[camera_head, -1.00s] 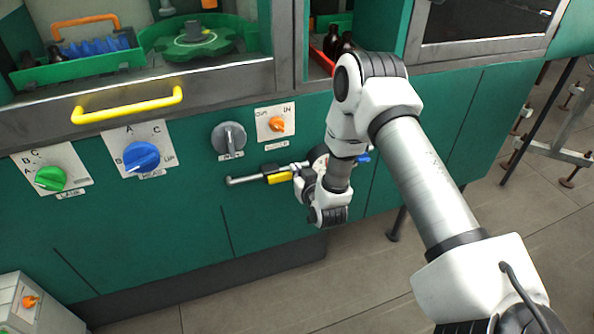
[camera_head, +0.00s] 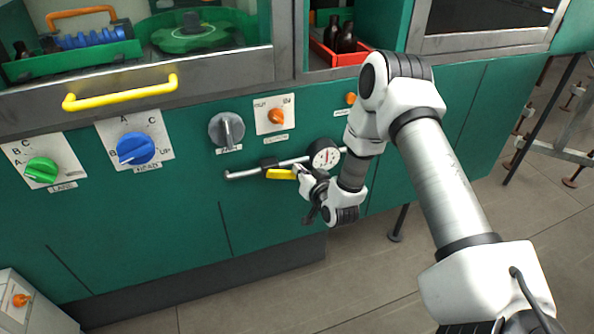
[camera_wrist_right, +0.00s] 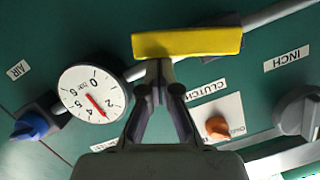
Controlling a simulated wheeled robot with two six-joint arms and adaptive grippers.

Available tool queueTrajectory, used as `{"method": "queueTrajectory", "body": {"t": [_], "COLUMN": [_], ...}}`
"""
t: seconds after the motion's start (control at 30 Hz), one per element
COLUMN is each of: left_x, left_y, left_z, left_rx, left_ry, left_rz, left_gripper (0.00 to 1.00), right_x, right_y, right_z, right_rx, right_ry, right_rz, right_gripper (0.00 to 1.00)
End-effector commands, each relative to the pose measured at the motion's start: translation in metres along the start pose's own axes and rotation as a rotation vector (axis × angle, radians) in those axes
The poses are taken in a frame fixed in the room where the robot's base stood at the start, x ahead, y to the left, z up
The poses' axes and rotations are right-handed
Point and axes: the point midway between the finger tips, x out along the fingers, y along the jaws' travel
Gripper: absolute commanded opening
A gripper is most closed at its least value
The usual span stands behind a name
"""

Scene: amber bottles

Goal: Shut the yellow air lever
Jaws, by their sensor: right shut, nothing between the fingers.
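The yellow air lever (camera_head: 281,174) sits on the grey pipe at the front of the green machine; it also shows in the right wrist view (camera_wrist_right: 187,43). It stands at a slant to the pipe, its left end in the head view near a dark valve body (camera_head: 268,163). My right gripper (camera_head: 301,172) is at the lever's right end. In the right wrist view its fingertips (camera_wrist_right: 158,66) are together with nothing between them, at the lever's edge; I cannot tell if they touch. My left gripper is not in view.
A round white gauge (camera_head: 324,155) is on the pipe, close to my right gripper. A blue valve handle (camera_wrist_right: 30,124) lies past it. A grey knob (camera_head: 227,130) and an orange switch (camera_head: 276,117) sit above the pipe. The panel below the pipe is clear.

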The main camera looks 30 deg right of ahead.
Motion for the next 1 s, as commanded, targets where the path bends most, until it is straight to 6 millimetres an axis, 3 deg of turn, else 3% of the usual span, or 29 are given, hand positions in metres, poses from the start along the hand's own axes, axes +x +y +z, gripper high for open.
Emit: {"method": "queueTrajectory", "body": {"t": [0.03,0.4,1.0], "left_x": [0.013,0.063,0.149], "left_y": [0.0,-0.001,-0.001], "left_z": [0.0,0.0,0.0], "left_rx": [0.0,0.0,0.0], "left_ry": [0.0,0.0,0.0], "left_rz": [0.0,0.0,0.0], "left_gripper": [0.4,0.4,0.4], "right_x": [0.002,0.009,0.018], "right_y": [0.005,0.011,0.003], "right_z": [0.009,0.034,0.07], "right_rx": [0.043,0.384,0.923], "right_ry": [0.0,0.001,-0.001], "right_rz": [-0.01,-0.097,-0.233], "right_gripper": [0.0,0.0,0.0]}}
